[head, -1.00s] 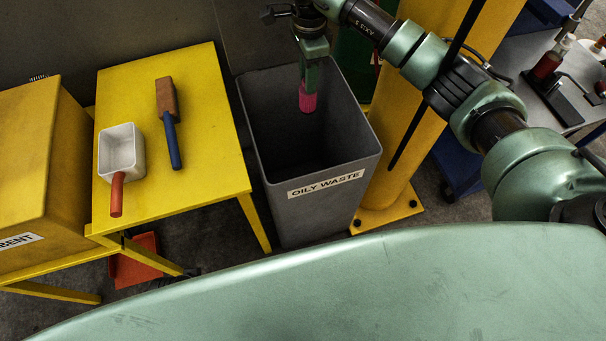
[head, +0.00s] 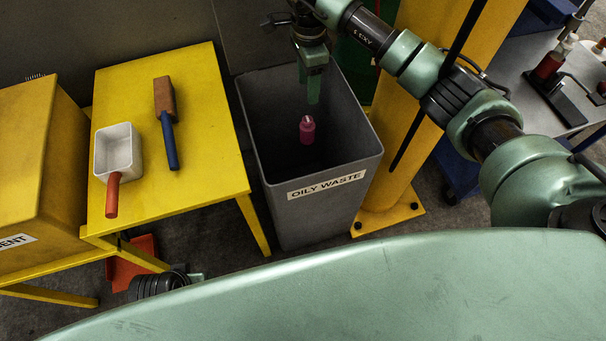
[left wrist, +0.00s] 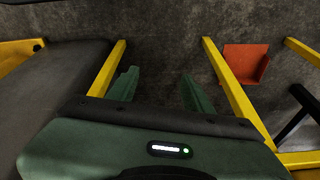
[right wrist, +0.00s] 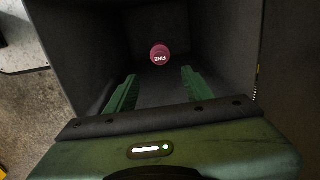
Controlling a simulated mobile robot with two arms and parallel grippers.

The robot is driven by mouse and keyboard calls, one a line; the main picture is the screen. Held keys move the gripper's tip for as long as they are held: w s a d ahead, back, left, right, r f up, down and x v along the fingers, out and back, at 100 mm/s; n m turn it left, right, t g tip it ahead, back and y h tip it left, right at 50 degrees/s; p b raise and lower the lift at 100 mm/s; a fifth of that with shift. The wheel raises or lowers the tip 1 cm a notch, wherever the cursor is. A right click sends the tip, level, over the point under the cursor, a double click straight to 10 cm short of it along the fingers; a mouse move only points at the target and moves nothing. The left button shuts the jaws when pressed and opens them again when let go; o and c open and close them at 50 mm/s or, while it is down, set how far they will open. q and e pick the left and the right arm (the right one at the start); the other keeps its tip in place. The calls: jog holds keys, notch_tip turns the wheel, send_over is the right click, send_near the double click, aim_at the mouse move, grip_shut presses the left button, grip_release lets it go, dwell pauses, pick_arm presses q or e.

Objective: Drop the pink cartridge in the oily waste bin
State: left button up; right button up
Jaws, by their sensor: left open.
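The pink cartridge (head: 307,130) is inside the grey oily waste bin (head: 325,187), below my right gripper and apart from it. In the right wrist view the cartridge (right wrist: 160,54) shows end-on beyond the fingertips, between the dark bin walls. Whether it rests on the bin floor or is still in the air, I cannot tell. My right gripper (head: 313,98) points down into the bin mouth; its fingers (right wrist: 158,85) are apart and empty. My left gripper (left wrist: 158,80) is open and empty, low beside the yellow table's legs.
A yellow table (head: 207,95) left of the bin carries a white scoop (head: 118,150) and a brush (head: 166,105). A yellow post (head: 400,190) stands right of the bin. A red dustpan (left wrist: 246,64) lies on the floor near my left gripper.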

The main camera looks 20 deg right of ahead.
pick_arm(q)
jog(key=f+p, duration=0.1)
jog(key=f, duration=0.2)
jog(key=shift+s+f, duration=0.15)
jog(key=shift+s, duration=0.05)
pick_arm(e)
notch_tip(320, 180, up, 8)
jog(key=shift+f, duration=0.15)
dwell(0.4)
